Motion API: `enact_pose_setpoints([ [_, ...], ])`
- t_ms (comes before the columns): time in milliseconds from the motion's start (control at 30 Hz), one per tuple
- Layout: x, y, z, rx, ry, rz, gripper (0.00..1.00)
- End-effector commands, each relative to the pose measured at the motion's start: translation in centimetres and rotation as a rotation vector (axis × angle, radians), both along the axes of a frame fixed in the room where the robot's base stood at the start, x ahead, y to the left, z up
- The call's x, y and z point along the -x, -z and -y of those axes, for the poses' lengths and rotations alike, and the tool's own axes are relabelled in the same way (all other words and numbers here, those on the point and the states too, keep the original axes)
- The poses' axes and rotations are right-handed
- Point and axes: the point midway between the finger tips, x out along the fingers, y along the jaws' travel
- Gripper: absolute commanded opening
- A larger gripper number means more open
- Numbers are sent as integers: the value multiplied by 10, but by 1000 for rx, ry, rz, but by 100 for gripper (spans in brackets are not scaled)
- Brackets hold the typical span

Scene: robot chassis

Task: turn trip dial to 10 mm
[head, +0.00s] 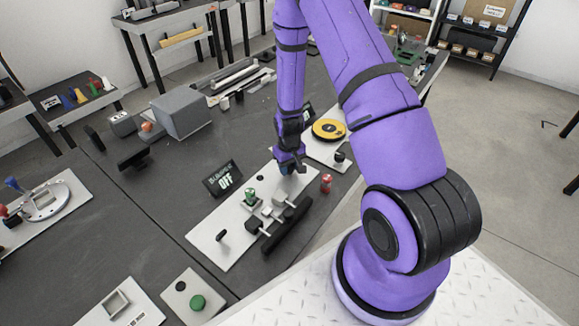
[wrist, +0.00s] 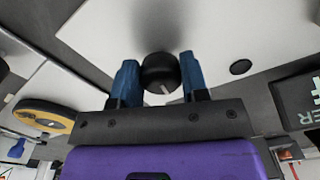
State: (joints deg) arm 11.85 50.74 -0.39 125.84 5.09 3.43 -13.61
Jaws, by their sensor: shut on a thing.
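The trip dial (wrist: 159,68) is a round black knob with a short white pointer mark, standing on a pale plate (head: 208,235). In the wrist view the blue fingers of my gripper (wrist: 160,82) are on either side of it, closed on it. The white mark points toward the gripper's base, slightly to the right. In the head view my gripper (head: 288,168) is low over the far end of the plate and hides the dial. No scale or numbers around the dial are readable.
A black display (head: 223,179) reading OFF stands left of the plate. A red part (head: 326,183) is close right of my gripper. A yellow disc (head: 328,129) lies beyond.

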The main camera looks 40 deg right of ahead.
Motion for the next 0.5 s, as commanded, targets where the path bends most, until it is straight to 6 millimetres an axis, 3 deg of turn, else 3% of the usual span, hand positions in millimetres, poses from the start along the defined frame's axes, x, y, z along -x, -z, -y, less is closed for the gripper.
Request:
enact_pose_setpoints([
  [500,0,0,-1,1,419,0,17],
])
